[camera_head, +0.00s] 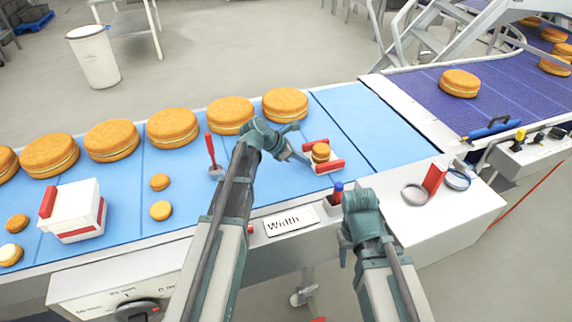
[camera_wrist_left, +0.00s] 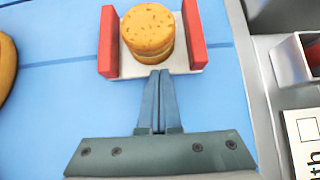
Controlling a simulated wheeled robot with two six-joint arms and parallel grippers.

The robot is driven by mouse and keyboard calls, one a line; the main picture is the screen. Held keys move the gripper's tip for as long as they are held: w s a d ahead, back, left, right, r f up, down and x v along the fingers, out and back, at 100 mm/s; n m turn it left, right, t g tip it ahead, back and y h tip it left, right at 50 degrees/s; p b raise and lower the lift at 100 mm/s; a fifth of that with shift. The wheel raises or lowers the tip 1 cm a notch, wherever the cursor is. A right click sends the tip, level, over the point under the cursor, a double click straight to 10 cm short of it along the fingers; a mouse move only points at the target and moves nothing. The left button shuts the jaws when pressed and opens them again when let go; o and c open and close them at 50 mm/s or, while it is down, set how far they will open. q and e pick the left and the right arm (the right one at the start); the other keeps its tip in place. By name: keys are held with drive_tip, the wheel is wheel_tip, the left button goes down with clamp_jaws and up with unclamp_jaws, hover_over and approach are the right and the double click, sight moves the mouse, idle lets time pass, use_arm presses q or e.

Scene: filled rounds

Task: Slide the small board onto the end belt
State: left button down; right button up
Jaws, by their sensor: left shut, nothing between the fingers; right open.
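The small board (camera_head: 327,168) is a white plate with two red side rails, lying on the light blue belt (camera_head: 347,184). A small filled round (camera_head: 321,151) stands on it between the rails. In the left wrist view the board (camera_wrist_left: 184,66) and the round (camera_wrist_left: 148,30) are straight ahead of the fingers. My left gripper (camera_head: 306,161) is shut and empty, its tips at the board's near edge (camera_wrist_left: 160,74); I cannot tell whether they touch. The end belt seems to be the purple belt (camera_head: 425,93) at the right. My right gripper (camera_head: 346,249) is low in front of the table, its fingers barely visible.
Several large filled rounds (camera_head: 171,127) line the far side of the blue belt. A white box (camera_head: 76,212) and small rounds (camera_head: 161,211) lie at left. A red-handled tool (camera_head: 212,155) stands behind my left arm. A white side table (camera_head: 447,208) holds rings. Bare belt (camera_head: 375,125) lies toward the purple belt.

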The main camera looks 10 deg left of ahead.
use_arm(q)
drive_tip(key=w+d, duration=0.5)
drive_tip(key=d, duration=0.2)
drive_tip(key=w+d, duration=0.5)
drive_tip(key=d, duration=0.3)
drive_tip(key=w+d, duration=0.5)
drive_tip(key=d, duration=0.2)
drive_tip(key=shift+w+d, duration=0.2)
drive_tip(key=shift+d, duration=0.15)
drive_tip(key=s+a, duration=0.1)
drive_tip(key=a, duration=0.1)
drive_tip(key=s+a, duration=0.1)
drive_tip(key=shift+s+a, duration=0.35)
drive_tip(key=shift+a, duration=0.05)
drive_tip(key=p+v, duration=0.6)
drive_tip(key=v, duration=0.2)
drive_tip(key=shift+r+p, duration=0.3)
drive_tip(key=shift+r, duration=0.15)
drive_tip(key=shift+s+a+r, duration=0.2)
drive_tip(key=shift+a+r, duration=0.05)
drive_tip(key=shift+a, duration=0.1)
drive_tip(key=shift+r+p, duration=0.1)
drive_tip(key=shift+p, duration=0.25)
